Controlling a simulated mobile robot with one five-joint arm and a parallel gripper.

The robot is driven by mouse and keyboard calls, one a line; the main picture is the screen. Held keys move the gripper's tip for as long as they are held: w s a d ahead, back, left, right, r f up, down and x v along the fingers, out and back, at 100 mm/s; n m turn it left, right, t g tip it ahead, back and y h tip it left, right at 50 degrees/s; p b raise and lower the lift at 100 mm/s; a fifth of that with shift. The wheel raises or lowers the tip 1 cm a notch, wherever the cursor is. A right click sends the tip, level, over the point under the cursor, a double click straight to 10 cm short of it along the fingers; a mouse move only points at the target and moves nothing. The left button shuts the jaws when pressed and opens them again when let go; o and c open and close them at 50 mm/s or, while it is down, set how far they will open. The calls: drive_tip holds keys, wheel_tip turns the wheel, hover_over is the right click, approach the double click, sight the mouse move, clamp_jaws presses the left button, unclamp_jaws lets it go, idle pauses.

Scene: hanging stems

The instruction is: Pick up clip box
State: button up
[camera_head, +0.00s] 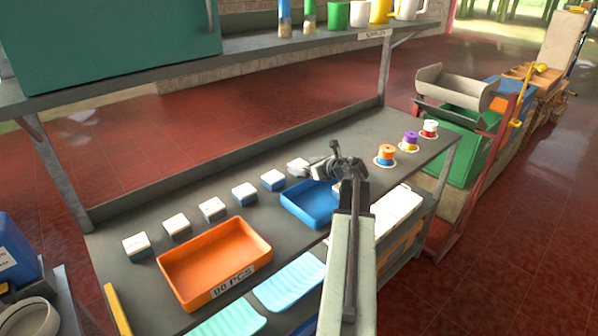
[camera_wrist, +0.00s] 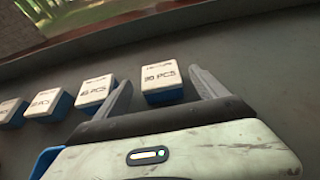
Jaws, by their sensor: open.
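Several small boxes with white lids and blue bases stand in a row on the grey bench, and I cannot tell from the lids which is called the clip box. The end box (camera_head: 297,165) is beside my gripper (camera_head: 314,170) in the head view. In the wrist view this box (camera_wrist: 161,84), its lid marked with a number and "PCS", lies ahead between the two fingers of my gripper (camera_wrist: 160,80). The fingers are apart and hold nothing. I cannot tell whether they touch the box. A neighbouring box (camera_wrist: 95,93) is just left of the left finger.
An orange tray (camera_head: 215,262) and a blue tray (camera_head: 309,204) stand in front of the row. Several coloured spools (camera_head: 409,141) stand at the bench's right end. A shelf (camera_head: 270,43) runs above the back. Bare bench lies right of the end box.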

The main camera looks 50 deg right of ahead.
sight(301, 165)
drive_tip(key=x, duration=0.2)
drive_tip(key=shift+w+d+f, duration=0.1)
drive_tip(key=shift+w+f, duration=0.1)
drive_tip(key=shift+w, duration=0.05)
drive_tip(key=shift+s+r, duration=0.1)
drive_tip(key=c, duration=1.4)
drive_tip(key=shift+c, duration=0.2)
drive_tip(key=shift+r, duration=0.1)
wheel_tip(301, 165, up, 10)
drive_tip(key=p, duration=0.9)
drive_tip(key=shift+p, duration=0.4)
